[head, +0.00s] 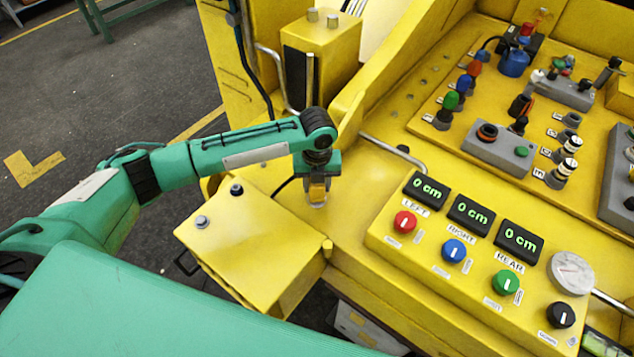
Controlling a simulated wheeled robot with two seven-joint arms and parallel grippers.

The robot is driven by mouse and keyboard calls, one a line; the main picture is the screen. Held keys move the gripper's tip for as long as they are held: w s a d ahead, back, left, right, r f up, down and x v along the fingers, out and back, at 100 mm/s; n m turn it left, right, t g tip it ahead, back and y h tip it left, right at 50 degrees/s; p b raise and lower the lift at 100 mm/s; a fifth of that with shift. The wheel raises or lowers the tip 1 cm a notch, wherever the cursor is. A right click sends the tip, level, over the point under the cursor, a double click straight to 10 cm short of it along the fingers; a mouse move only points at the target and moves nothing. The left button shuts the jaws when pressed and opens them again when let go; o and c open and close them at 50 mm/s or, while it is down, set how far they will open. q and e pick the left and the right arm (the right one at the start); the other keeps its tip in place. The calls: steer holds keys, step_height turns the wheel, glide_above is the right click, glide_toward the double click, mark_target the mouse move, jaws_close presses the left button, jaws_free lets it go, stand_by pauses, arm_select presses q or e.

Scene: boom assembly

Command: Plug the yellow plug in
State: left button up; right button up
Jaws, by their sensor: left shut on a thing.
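My left gripper (318,200) points down over the yellow ledge beside the yellow box with two bolts. It is shut on a small yellow piece, which looks like the yellow plug (318,188). The fingers hide much of the plug, and I cannot tell whether it touches the surface below. A short dark cable (284,185) runs from beside the gripper toward the box. I cannot make out the plug's socket for certain. My right gripper is not in view.
The yellow box (255,240) stands just below and left of the gripper. A control panel with displays and knobs (470,235) lies to the right. A metal handle rail (390,150) and a raised yellow wall (375,75) are close behind. Switches and grey boxes (500,145) fill the upper right.

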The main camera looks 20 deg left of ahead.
arm_select(q)
steer(key=shift+f, duration=0.8)
steer(key=o, duration=1.1)
steer(key=shift+o, duration=0.2)
steer(key=shift+r+b, duration=0.35)
step_height(320, 180, up, 13)
steer(key=b, duration=0.3)
